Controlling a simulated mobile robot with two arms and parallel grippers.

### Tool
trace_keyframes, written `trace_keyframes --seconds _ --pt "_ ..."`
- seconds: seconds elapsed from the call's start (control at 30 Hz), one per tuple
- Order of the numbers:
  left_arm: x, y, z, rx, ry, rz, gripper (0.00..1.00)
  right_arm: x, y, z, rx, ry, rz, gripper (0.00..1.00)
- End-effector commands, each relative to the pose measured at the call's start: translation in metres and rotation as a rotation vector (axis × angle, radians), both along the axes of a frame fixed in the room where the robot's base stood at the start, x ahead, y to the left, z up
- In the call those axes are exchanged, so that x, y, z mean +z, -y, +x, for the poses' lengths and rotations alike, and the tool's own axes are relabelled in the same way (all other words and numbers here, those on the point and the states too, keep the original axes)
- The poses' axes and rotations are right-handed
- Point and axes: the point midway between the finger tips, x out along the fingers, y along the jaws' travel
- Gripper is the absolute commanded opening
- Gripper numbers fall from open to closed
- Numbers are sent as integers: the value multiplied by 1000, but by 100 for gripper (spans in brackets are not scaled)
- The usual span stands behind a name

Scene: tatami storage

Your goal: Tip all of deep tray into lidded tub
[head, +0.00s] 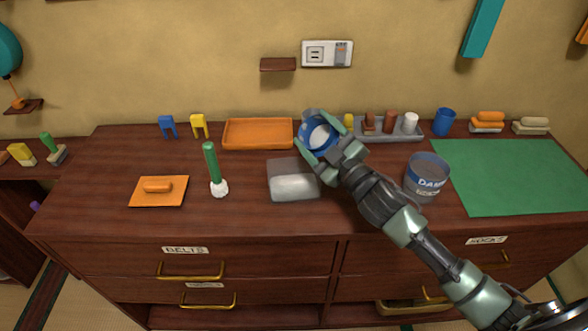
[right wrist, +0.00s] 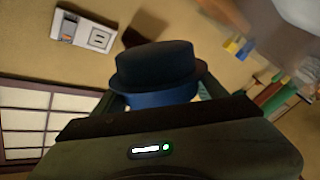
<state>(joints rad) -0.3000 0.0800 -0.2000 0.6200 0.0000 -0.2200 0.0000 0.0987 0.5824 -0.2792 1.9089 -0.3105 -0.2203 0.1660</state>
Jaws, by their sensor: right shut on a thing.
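My right gripper (head: 322,142) is shut on a round blue thing (head: 318,131) with a white patch, held above the dresser top. In the right wrist view the held thing (right wrist: 158,70) is dark blue, with a brim-like edge and a narrower end; I cannot tell if it is a lid. My left gripper is out of view.
A grey tray (head: 385,135) with small items stands at the back, beside a blue cup (head: 443,122). A green mat (head: 510,178) covers the right side. A green-handled brush (head: 212,165) and an orange plate with a handle (head: 158,194) are at left.

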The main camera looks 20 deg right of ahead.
Motion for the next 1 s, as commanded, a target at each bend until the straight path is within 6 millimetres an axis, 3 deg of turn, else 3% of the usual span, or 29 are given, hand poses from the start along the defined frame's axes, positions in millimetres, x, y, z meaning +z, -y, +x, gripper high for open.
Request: trace_keyframes --seconds 0.47,0.7,1.0 --pt "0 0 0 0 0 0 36 -24 58 21 -3 -193 530 32" --pt "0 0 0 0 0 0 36 -41 68 25 -1 -235 648 32" --pt "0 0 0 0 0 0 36 -46 71 26 0 -248 685 32"
